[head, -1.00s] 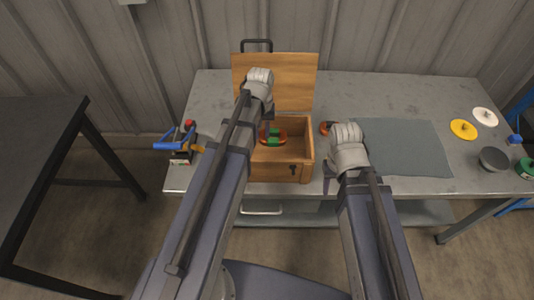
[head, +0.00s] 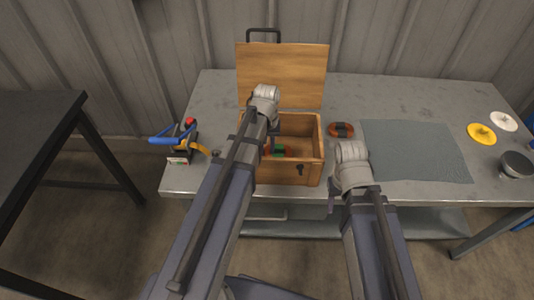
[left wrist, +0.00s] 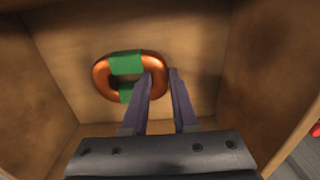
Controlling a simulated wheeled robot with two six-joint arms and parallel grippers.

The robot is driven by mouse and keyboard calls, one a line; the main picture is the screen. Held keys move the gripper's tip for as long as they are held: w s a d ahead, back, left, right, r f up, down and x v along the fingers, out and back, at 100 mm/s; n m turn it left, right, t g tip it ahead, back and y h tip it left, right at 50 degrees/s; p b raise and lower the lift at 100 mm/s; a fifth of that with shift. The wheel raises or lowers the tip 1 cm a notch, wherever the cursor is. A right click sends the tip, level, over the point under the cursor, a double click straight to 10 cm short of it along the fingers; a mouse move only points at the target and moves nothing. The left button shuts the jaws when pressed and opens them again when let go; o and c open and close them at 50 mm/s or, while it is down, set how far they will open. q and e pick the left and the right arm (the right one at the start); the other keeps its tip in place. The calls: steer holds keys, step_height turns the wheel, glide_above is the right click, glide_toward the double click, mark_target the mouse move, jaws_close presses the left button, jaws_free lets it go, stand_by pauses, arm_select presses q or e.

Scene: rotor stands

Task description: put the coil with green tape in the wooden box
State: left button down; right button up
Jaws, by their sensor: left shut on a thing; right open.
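The copper-orange coil with green tape (head: 278,151) is inside the open wooden box (head: 295,173), partly hidden by my left arm. In the left wrist view the coil (left wrist: 102,80) shows as a ring with green tape, against the box's inner wood. My left gripper (left wrist: 161,74) is shut on the coil's rim, one finger within the ring and one outside. Whether the coil touches the box floor I cannot tell. My right gripper (head: 333,200) is open and empty in front of the table edge, right of the box.
The box lid (head: 284,75) stands open at the back. A second coil with dark tape (head: 341,130) lies right of the box, near a grey mat (head: 415,150). A blue-handled tool (head: 182,143) stands left. Yellow (head: 482,134) and white discs (head: 504,121) lie far right.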

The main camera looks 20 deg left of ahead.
mark_target(267, 151)
arm_select(q)
steer(key=shift+f, duration=0.1)
steer(key=shift+f, duration=0.1)
steer(key=c, duration=1.2)
jaws_free()
steer(key=shift+f, duration=0.1)
steer(key=o, duration=0.5)
step_height(267, 151, up, 12)
steer(key=r+p, duration=0.1)
steer(key=p, duration=1.1)
steer(key=s+d+m, duration=0.2)
steer(key=s+d, duration=0.2)
steer(key=s+d+m, duration=0.2)
steer(key=s+d, duration=0.3)
steer(key=s+d+m+y, duration=0.1)
steer(key=s+d+m, duration=0.2)
steer(key=s+d, duration=0.1)
steer(key=shift+s+d+f, duration=0.25)
steer(key=shift+s+d, duration=0.15)
steer(key=shift+d, duration=0.35)
